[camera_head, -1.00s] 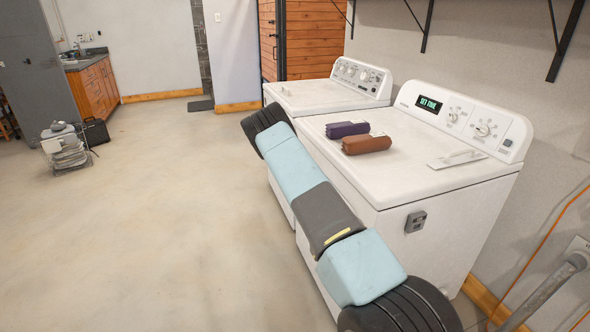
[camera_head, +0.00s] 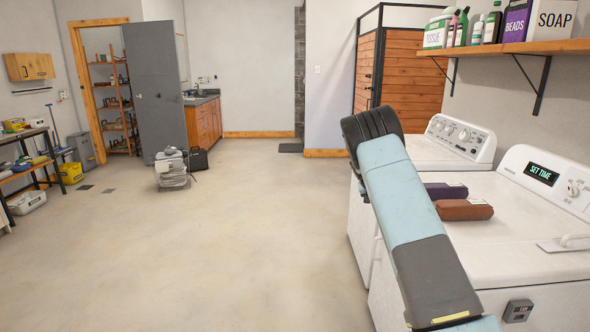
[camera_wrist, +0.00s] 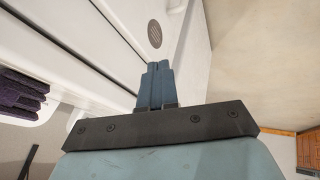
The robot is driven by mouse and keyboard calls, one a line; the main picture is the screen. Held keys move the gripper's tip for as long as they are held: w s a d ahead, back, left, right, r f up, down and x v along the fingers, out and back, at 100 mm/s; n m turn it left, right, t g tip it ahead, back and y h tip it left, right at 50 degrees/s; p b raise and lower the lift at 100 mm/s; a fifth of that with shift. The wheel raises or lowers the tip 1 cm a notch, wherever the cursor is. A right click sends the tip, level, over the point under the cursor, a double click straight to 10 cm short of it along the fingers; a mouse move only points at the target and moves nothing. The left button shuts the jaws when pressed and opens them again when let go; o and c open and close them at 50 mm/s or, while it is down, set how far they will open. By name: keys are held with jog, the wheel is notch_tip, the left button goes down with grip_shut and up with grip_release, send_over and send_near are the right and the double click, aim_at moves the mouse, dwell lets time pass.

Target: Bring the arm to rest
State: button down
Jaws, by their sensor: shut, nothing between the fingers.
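My arm shows in the head view as light blue and grey links rising in front of the washer and dryer, with a black ribbed joint at its top. My gripper is hidden in the head view. In the wrist view my gripper (camera_wrist: 155,85) shows beyond a dark bracket, its blue-grey fingers together and nothing between them. The white side of a machine (camera_wrist: 105,40) with a round grille (camera_wrist: 154,33) lies beyond the fingers; I cannot tell the gap.
A purple bundle (camera_head: 446,191) and a brown bundle (camera_head: 463,210) lie on the near machine's white top (camera_head: 520,225). A shelf (camera_head: 550,47) with bottles and boxes hangs above. A stack (camera_head: 171,170) stands on the floor, a workbench (camera_head: 25,160) at left. The middle floor (camera_head: 200,250) is clear.

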jog(key=s+a+r+y, duration=0.2)
jog(key=s+r, duration=1.2)
jog(key=s, duration=0.1)
jog(key=s+a+r+y, duration=0.2)
jog(key=s+a+r, duration=0.1)
jog(key=s+r, duration=1.1)
jog(key=s+a+n, duration=0.1)
jog(key=s+a, duration=0.2)
jog(key=s, duration=1.4)
jog(key=s+a+n+t+y, duration=0.1)
jog(key=s+a, duration=0.3)
jog(key=s, duration=1.3)
jog(key=shift+s+r, duration=0.3)
jog(key=shift+s, duration=0.05)
